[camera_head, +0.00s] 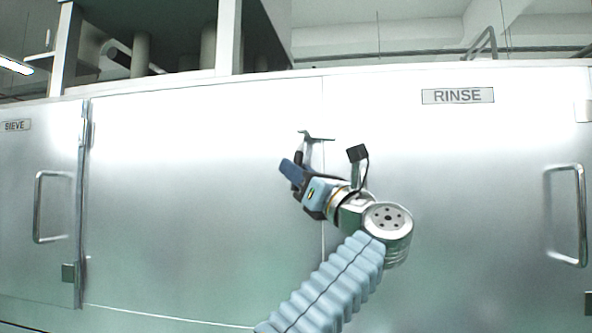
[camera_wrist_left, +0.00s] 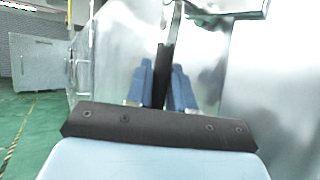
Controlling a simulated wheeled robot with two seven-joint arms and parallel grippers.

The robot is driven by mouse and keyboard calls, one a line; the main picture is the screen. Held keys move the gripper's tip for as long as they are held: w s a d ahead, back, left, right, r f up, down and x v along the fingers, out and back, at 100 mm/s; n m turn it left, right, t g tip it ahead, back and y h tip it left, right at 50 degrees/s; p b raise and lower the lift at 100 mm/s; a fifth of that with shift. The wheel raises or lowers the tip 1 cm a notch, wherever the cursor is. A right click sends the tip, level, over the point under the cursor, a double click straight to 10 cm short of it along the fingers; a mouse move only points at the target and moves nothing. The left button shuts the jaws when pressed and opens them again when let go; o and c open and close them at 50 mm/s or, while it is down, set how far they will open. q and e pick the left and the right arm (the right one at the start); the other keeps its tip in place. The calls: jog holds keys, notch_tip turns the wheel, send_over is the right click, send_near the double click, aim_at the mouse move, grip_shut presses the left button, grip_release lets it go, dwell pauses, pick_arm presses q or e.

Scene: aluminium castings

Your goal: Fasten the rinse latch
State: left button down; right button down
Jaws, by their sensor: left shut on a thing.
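The rinse latch (camera_head: 316,137) is a small metal fitting at the vertical seam left of the RINSE sign (camera_head: 458,96). Its dark lever grip (camera_head: 298,159) hangs down from the fitting's left end. My left gripper (camera_head: 291,172) is at this grip, its blue fingers pointing up and left. In the left wrist view the dark grip (camera_wrist_left: 161,72) stands between the two blue fingers, and my left gripper (camera_wrist_left: 161,88) is shut on it. The fingers and arm hide the grip's lower part in the head view. My right gripper is not in view.
A bar handle (camera_head: 581,215) stands out on the rinse panel at the right. Another handle (camera_head: 38,207) is on the SIEVE door (camera_head: 20,240) at the left. The metal front between is flat and clear. Green floor (camera_wrist_left: 30,120) shows in the left wrist view.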

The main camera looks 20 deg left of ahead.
pick_arm(q)
jog(key=shift+r, duration=0.1)
jog(key=c, duration=1.1)
grip_release()
jog(key=b+v, duration=0.4)
jog(key=v, duration=0.9)
jog(key=shift+s+d+f, duration=0.1)
jog(key=shift+d+f, duration=0.2)
